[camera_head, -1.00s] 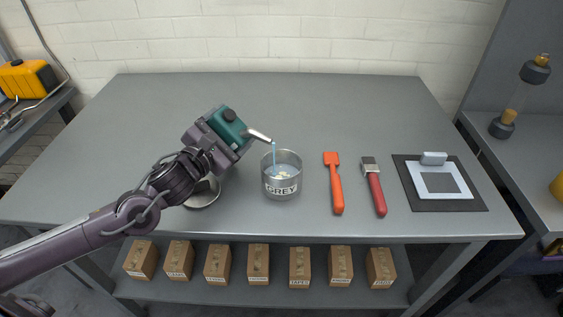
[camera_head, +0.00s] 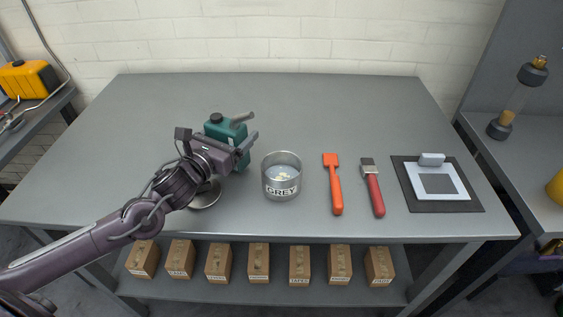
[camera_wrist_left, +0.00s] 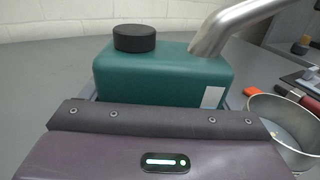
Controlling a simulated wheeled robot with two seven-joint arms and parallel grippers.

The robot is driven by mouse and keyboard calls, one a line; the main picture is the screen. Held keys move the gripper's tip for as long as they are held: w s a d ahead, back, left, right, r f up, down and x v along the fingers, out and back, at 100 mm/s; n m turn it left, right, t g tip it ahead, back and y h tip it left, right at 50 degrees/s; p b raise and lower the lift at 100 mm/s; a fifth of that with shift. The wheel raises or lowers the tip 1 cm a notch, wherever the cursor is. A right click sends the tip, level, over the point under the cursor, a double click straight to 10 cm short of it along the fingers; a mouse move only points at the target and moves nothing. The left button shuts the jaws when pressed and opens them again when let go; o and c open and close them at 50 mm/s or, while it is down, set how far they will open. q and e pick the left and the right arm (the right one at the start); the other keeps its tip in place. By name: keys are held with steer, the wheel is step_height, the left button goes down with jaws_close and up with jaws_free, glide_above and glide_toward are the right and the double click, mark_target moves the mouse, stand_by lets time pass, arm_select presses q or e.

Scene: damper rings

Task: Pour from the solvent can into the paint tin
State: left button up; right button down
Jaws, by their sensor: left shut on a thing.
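The solvent can is a green can (camera_head: 228,130) with a black cap and a metal spout, left of the tin in the head view. It stands close to upright, its spout pointing up and to the right, and no liquid leaves the spout. My left gripper (camera_head: 242,150) is shut on the can; in the left wrist view the can (camera_wrist_left: 160,75) rises behind the gripper body. The paint tin (camera_head: 281,185) is an open metal tin labelled GREY, with pale bluish liquid and lighter bits inside. Its rim also shows in the left wrist view (camera_wrist_left: 262,103). My right gripper is not in view.
A round metal dish (camera_head: 206,198) sits partly behind my left arm. Right of the tin lie an orange tool (camera_head: 335,185), a red-handled brush (camera_head: 373,190) and a dark mat (camera_head: 470,205) with a pale sheet. Several labelled boxes (camera_head: 258,263) stand on the shelf below. The table's back is clear.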

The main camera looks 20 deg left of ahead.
mark_target(230, 118)
arm_select(q)
steer(key=shift+r, duration=0.1)
steer(key=shift+r+p, duration=1.05)
steer(key=shift+r, duration=0.55)
steer(key=shift+f, duration=0.1)
